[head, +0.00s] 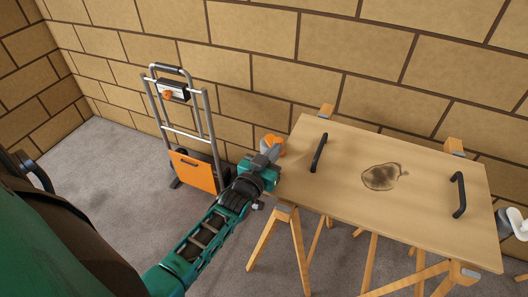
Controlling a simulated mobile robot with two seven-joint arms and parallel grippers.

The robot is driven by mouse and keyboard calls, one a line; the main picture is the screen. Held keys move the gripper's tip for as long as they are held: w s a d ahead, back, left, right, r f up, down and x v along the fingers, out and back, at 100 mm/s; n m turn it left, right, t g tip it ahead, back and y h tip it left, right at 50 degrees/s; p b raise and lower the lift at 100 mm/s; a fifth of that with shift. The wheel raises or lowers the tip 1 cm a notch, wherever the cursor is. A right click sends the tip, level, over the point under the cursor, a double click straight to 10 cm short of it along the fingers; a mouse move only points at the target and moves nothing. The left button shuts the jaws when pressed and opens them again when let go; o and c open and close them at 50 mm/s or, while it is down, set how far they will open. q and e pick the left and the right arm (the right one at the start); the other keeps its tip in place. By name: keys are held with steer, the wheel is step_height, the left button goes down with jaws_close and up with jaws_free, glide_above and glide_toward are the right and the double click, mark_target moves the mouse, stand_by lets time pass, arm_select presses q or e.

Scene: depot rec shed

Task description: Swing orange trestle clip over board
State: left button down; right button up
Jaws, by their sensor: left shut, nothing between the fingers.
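A light wooden board (345,160) with two black handles and a dark round mark lies across wooden trestles (297,245). The orange trestle clip (273,142) shows at the board's left edge, partly hidden by my left gripper. My left gripper (268,154) has its grey fingers shut with nothing between them. Its fingertips overlap the clip in the picture; whether they touch it I cannot tell. The clip does not visibly lie over the board top. My right gripper is not seen.
A grey hand truck (209,130) with an orange plate (194,172) stands against the block wall (280,60), behind my left arm. A white and grey object (514,224) shows at the right edge, beside the board. The carpeted floor (110,170) at left is clear.

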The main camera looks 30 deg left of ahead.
arm_select(q)
steer(key=shift+w+d, duration=0.95)
steer(key=shift+w, duration=0.15)
steer(key=s+d+p, duration=0.1)
steer(key=s, duration=1.1)
steer(key=shift+s+r+p, duration=0.25)
steer(key=shift+s+p, duration=0.05)
steer(key=shift+s, duration=0.1)
steer(key=shift+d, duration=0.1)
